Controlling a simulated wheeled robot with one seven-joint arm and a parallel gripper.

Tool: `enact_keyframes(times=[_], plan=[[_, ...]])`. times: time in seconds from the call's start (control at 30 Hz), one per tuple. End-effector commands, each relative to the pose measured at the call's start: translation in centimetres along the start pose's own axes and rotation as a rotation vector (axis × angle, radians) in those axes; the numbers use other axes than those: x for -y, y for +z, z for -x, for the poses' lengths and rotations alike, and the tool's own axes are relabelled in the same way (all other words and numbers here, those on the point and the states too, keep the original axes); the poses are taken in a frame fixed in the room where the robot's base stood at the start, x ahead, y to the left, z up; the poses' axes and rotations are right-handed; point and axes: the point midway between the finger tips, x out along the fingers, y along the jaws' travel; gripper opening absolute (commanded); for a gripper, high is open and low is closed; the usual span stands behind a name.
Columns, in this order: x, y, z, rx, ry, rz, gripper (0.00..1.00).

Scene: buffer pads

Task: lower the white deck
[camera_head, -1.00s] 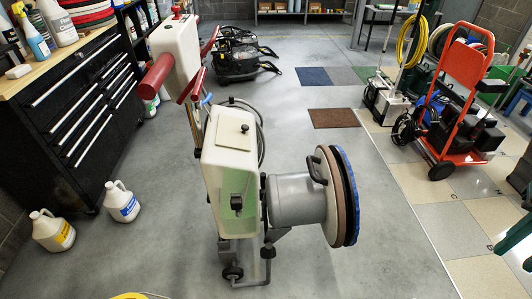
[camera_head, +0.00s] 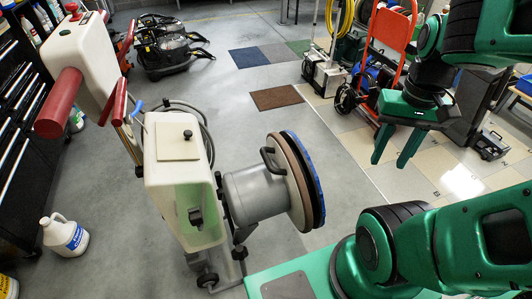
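A white floor buffer (camera_head: 180,165) stands in the middle of the head view. Its grey deck and motor drum (camera_head: 255,193) are tipped up on their side, with the round pad (camera_head: 305,185) on edge and facing right. A dark handle (camera_head: 270,160) sits on the back of the deck. A white tank and red handle grips (camera_head: 62,100) rise at the upper left. My gripper (camera_head: 394,160) is at the upper right, fingers pointing down and apart, with nothing between them. It is to the right of the pad and apart from it.
A white jug (camera_head: 65,236) stands on the floor at left by a black drawer cabinet (camera_head: 20,120). A red hand truck (camera_head: 392,40) and a black floor machine (camera_head: 170,48) stand behind. A brown mat (camera_head: 277,97) lies on the clear floor beyond the buffer.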

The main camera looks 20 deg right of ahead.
Motion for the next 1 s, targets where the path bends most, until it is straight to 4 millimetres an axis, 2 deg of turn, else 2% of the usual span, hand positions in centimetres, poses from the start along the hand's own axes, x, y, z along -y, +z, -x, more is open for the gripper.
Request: enact_keyframes(times=[0.07, 0.17, 0.33, 0.47, 0.7, 0.9, 1.0], plan=[[-0.1, 0.1, 0.4, -0.014, -0.005, 0.006, 0.37], [1.2, -1.5, 0.3, -0.013, 0.0, 0.037, 0.37], [5.6, -6.0, -0.3, -0.016, 0.005, 0.138, 0.37], [9.7, -9.7, -1.5, -0.019, 0.0, 0.224, 0.37], [18.3, -15.0, -5.6, -0.013, -0.028, 0.376, 0.37], [25.3, -17.3, -9.8, -0.001, -0.065, 0.482, 0.37], [27.8, -17.8, -11.5, 0.004, -0.081, 0.517, 0.37]])
